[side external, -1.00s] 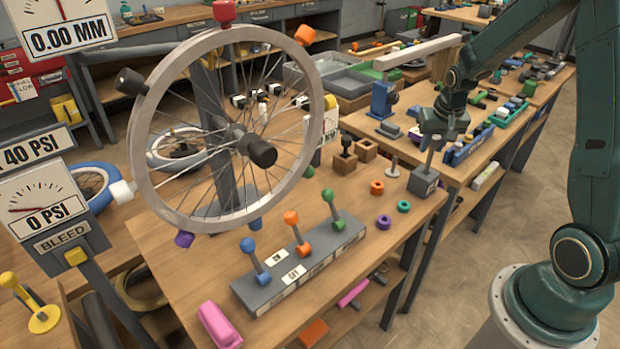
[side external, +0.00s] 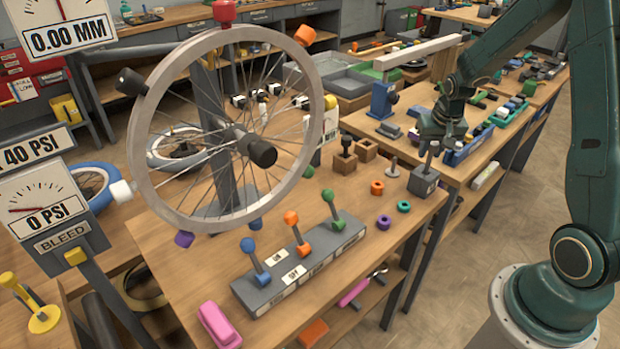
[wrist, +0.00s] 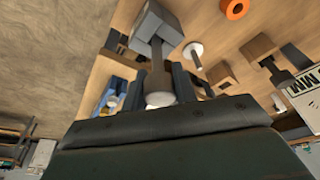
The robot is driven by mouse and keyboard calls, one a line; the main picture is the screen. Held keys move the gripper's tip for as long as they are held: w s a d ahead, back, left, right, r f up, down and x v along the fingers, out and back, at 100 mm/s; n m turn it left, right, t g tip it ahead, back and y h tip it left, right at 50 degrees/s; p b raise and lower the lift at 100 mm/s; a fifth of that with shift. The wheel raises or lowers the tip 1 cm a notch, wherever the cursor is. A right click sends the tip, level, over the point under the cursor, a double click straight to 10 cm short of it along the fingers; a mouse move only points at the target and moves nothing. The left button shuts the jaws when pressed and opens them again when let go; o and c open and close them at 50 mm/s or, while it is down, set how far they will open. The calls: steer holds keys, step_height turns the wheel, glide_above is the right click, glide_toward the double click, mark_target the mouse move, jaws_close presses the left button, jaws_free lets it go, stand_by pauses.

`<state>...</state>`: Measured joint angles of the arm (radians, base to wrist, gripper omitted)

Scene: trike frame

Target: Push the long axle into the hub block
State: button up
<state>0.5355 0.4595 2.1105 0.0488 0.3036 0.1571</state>
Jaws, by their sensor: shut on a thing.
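The hub block (side external: 423,181) is a small dark grey block near the right end of the wooden bench in the side external view. The long axle (side external: 430,157), a grey rod, stands upright with its lower end at the top of the block. How deep it sits inside is hidden. My gripper (side external: 436,140) is right above the block, shut on the upper part of the axle. In the wrist view the axle (wrist: 157,58) runs from between the fingers to the hub block (wrist: 165,24); its pale end (wrist: 160,98) shows close to the palm.
A small upright pin (side external: 392,167), wooden blocks (side external: 345,162) and orange (side external: 377,187), purple (side external: 383,222) and green (side external: 404,206) rings stand close by. A lever box (side external: 300,265) and a large wheel (side external: 146,172) are to the left. A blue holder (side external: 468,148) is just behind the gripper.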

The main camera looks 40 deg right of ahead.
steer(key=shift+f, duration=0.8)
steer(key=o, duration=1.1)
steer(key=shift+r, duration=0.1)
steer(key=v, duration=1.3)
steer(key=shift+r, duration=0.3)
steer(key=shift+a, duration=0.1)
